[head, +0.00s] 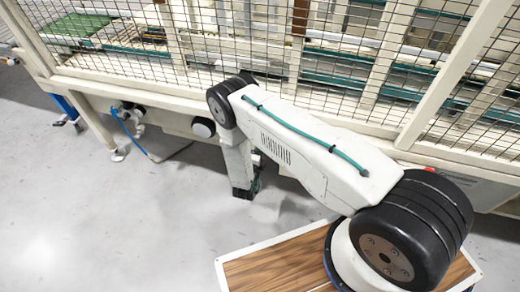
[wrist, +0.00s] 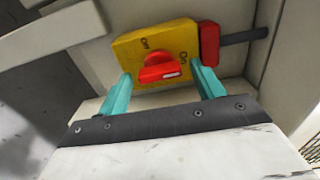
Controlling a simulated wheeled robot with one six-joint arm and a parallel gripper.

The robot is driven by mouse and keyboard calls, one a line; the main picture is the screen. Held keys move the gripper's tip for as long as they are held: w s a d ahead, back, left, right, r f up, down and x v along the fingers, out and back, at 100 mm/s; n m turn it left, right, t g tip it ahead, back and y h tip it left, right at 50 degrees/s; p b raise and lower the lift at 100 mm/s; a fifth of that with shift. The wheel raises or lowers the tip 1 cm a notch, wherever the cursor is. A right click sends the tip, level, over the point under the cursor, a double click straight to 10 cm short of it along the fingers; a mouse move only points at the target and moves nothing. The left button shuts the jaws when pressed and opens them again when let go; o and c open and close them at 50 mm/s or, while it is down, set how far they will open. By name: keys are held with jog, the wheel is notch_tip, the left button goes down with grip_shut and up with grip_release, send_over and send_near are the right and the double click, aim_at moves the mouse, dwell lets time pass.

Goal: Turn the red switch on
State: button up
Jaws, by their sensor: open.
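The red switch (wrist: 160,70) is a rotary knob on a yellow plate (wrist: 128,48) with "On" and "Off" printed on it. It shows in the wrist view, at the upper middle. My gripper (wrist: 161,80) has two teal fingers, spread apart and empty. In the picture one finger stands to the left of the knob and one to the right; I cannot tell how far they are from it. In the head view my arm reaches down towards the machine's lower frame, and the switch is not visible there.
A red block (wrist: 208,43) with a dark rod sits right of the yellow plate. A beige machine frame (head: 172,108) with wire mesh runs across the head view. A blue hose (head: 127,133) hangs at its left. The grey floor (head: 90,220) at left is clear.

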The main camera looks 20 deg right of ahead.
jog(key=v, duration=0.7)
jog(key=shift+s+a, duration=0.25)
jog(key=shift+s, duration=0.05)
